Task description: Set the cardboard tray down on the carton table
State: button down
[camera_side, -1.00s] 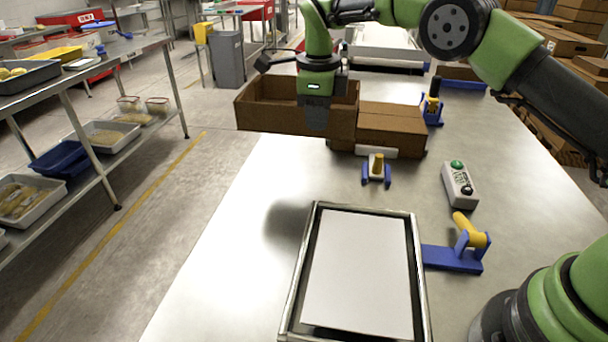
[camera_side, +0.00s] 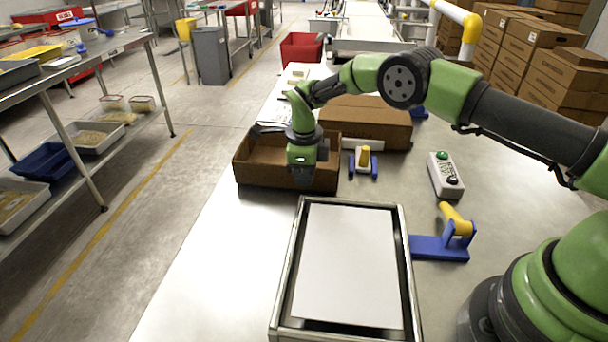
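The cardboard tray (camera_side: 262,176) is an open brown box near the left edge of the steel table (camera_side: 215,270). It looks level and is low over the table top; I cannot tell whether its base touches. My gripper (camera_side: 303,176) points down at the near wall of the tray, right of its middle. It holds the tray by this wall; the fingertips are mostly hidden.
A closed brown carton (camera_side: 368,122) lies behind and right of the tray. A blue and yellow clamp (camera_side: 363,162) stands close at its right. A metal-framed white panel (camera_side: 347,265) is in front. A button box (camera_side: 444,175) and a blue fixture (camera_side: 440,247) stand right.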

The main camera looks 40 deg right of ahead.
jog(key=shift+f, duration=0.25)
jog(key=shift+f, duration=0.15)
jog(key=c, duration=1.3)
grip_release()
jog(key=shift+c, duration=0.2)
